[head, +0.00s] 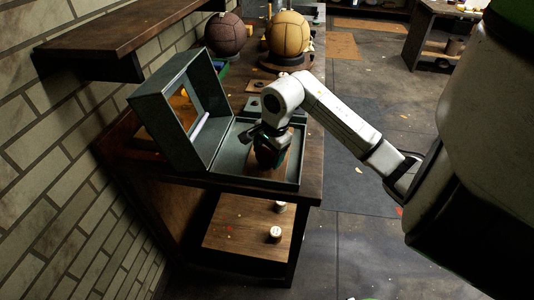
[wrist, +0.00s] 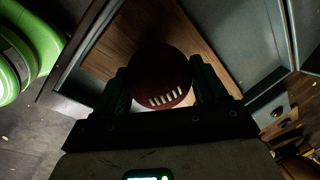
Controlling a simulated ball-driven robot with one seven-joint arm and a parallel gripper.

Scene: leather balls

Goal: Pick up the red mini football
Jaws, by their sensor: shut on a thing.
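The red mini football (wrist: 162,75) is dark red with a row of white laces, and shows in the middle of the wrist view. My gripper (wrist: 160,82) is shut on it, with one dark finger on each side. In the head view my gripper (head: 268,150) points down inside the open grey-green case (head: 228,178) on the workbench. The ball is hidden behind the gripper and wrist there. Below the ball in the wrist view is a brown wooden surface (wrist: 112,52); I cannot tell whether the ball touches it.
The case's raised lid (head: 150,115) stands left of my gripper, near the brick wall. A dark brown ball (head: 225,35) and a tan ball (head: 287,33) stand farther back on the bench. A wooden shelf (head: 120,35) juts out at upper left. Floor right of the bench is open.

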